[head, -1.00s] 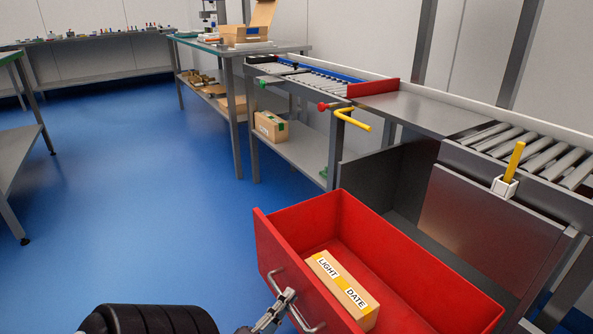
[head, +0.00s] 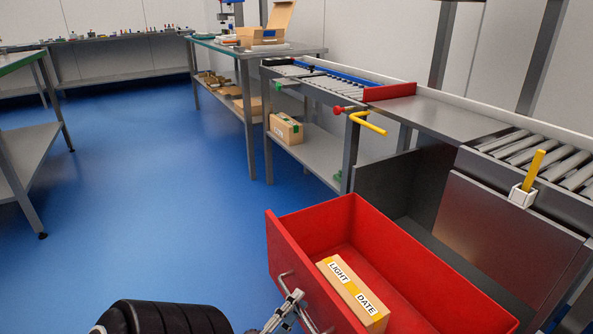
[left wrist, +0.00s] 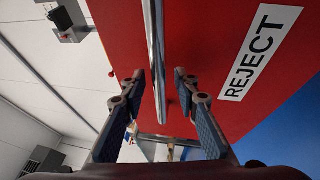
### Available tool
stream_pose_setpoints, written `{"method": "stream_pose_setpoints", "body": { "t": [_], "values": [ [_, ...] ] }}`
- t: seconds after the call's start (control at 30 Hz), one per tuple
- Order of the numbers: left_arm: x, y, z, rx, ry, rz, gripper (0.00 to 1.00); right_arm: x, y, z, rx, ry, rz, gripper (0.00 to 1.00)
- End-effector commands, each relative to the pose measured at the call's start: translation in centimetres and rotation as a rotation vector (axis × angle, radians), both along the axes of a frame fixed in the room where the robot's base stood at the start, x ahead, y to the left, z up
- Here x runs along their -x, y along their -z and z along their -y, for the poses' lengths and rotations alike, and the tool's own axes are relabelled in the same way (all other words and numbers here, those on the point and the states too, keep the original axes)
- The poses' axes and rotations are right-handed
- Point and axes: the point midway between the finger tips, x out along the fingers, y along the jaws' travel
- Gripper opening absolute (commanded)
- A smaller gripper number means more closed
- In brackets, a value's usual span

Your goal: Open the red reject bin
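The red reject bin (head: 290,248) is a drawer pulled well out from under the conveyor bench. A brown carton (head: 352,292) labelled LIGHT and DATE lies inside it. The bin's metal bar handle (head: 287,281) is on its front; the bar (left wrist: 155,45) and the REJECT label (left wrist: 259,52) show in the left wrist view. My left gripper (head: 293,299) is at the handle. In the left wrist view its fingers (left wrist: 160,80) stand apart, one on each side of the bar, with gaps visible. My right gripper is not in view.
The dark housing (head: 395,190) behind the bin is open. The conveyor bench (head: 430,115) with a yellow hook (head: 367,122) runs above. A workbench (head: 240,52) stands at the back, another table (head: 30,150) at the left. Blue floor (head: 170,200) left of the bin is clear.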

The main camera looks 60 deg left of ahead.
Motion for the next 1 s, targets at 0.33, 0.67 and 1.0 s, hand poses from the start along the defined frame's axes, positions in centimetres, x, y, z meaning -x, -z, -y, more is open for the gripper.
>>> {"method": "stream_pose_setpoints", "body": {
  "t": [0.33,0.67,1.0],
  "values": [
    [6.1,1.3,2.0,0.000,0.000,-0.007,0.29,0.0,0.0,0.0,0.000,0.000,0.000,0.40],
    [10.5,2.0,3.5,0.001,-0.001,-0.002,0.29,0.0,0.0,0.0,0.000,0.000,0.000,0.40],
    [11.0,2.1,3.7,0.000,0.000,-0.001,0.29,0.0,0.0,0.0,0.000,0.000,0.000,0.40]
  ]
}}
